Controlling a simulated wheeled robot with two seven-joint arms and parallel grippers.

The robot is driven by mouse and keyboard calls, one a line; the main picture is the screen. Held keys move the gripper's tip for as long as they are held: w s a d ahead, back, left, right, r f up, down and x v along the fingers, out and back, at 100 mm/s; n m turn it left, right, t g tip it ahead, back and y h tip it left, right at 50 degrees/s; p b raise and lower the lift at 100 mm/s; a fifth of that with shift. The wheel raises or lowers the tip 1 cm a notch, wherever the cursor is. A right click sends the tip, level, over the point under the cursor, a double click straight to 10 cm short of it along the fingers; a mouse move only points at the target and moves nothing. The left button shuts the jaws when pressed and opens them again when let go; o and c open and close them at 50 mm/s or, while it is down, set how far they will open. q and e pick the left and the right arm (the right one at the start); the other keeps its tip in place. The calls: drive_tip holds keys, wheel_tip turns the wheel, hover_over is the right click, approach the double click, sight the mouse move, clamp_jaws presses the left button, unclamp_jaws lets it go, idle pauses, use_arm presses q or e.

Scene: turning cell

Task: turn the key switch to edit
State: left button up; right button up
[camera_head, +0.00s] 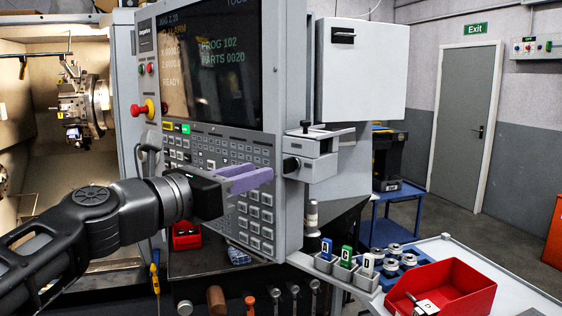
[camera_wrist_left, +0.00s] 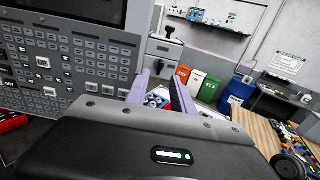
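The control panel (camera_head: 215,150) stands upright beside the open machine, with a screen and rows of keys. A small grey box (camera_head: 318,168) is at its right edge. It has a black knob (camera_head: 291,165) on its front and a black handle (camera_head: 305,127) on top. The box also shows in the left wrist view (camera_wrist_left: 164,50). I cannot tell for sure which part is the key switch, nor read its marks. My left gripper (camera_head: 268,176) has purple fingers, apart and empty, in front of the lower keys and just left of the box. My right gripper is out of view.
A red emergency button (camera_head: 150,109) is on the panel's left edge. At the lower right, a table holds a red bin (camera_head: 445,290), several metal rings (camera_head: 392,262) and a rack with blue, green and white tags (camera_head: 347,257). Tool handles line the bottom edge.

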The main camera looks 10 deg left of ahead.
sight(284, 165)
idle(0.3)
use_arm(q)
drive_tip(key=p+x, duration=0.1)
drive_tip(key=x, duration=0.7)
drive_tip(key=shift+a, duration=0.1)
drive_tip(key=shift+s, duration=0.1)
clamp_jaws()
idle(0.4)
